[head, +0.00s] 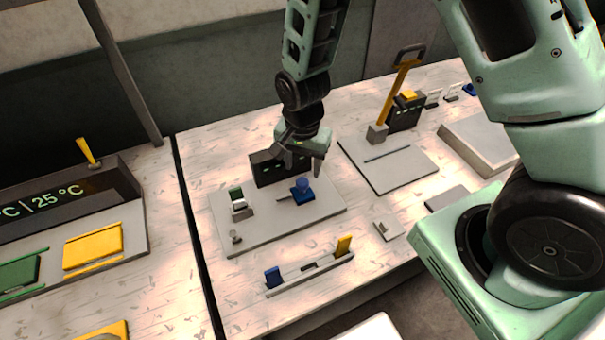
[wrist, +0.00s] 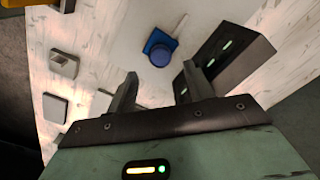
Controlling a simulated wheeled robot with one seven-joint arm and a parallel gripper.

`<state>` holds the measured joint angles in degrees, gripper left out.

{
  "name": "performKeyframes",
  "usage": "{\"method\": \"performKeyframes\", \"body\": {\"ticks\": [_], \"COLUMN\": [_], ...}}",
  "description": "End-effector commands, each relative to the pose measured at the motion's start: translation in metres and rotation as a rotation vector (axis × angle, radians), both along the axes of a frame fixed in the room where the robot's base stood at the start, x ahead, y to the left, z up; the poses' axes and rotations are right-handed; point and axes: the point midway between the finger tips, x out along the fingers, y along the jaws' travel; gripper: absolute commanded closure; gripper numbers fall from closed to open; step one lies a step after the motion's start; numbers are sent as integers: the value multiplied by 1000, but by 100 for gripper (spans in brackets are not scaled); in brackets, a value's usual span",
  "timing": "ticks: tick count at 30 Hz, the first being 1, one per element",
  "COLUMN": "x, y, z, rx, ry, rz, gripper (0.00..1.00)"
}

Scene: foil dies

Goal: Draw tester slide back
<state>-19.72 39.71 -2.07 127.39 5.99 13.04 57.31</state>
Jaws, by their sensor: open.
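The tester slide (head: 302,190) is a blue block with a round blue knob on a grey base plate (head: 240,243). In the wrist view the slide's blue knob (wrist: 159,55) shows beyond my fingertips, with a thin pale strip running up from its block. My gripper (head: 301,160) is above and just behind the slide in the head view, pointing down. In the wrist view my gripper (wrist: 161,78) has its fingers apart with nothing between them. The knob appears clear of both fingers.
A dark box with green lights (head: 266,170) stands behind the slide; it is close to one finger in the wrist view (wrist: 232,60). A small green-topped block (head: 238,203) sits left on the plate. A rail with blue and yellow ends (head: 310,267) lies in front. A yellow lever (head: 398,88) stands right.

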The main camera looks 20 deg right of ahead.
Motion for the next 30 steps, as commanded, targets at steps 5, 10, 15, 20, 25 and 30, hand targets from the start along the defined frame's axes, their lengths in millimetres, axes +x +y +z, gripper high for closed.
{"method": "performKeyframes", "body": {"ticks": [5, 10, 15, 20, 25, 30], "x": [-1, 0, 1, 1, 1, 1], "y": [0, 0, 0, 0, 0, 0], "z": [-27, -44, -53, -54, -54, -54], "rx": [-1, -1, 0, 0, 0, 0], "ry": [4, 1, -1, -1, -1, -1], "rz": [0, 0, 0, 0, 1, 1], "gripper": [48, 48, 48, 48, 59, 100]}}
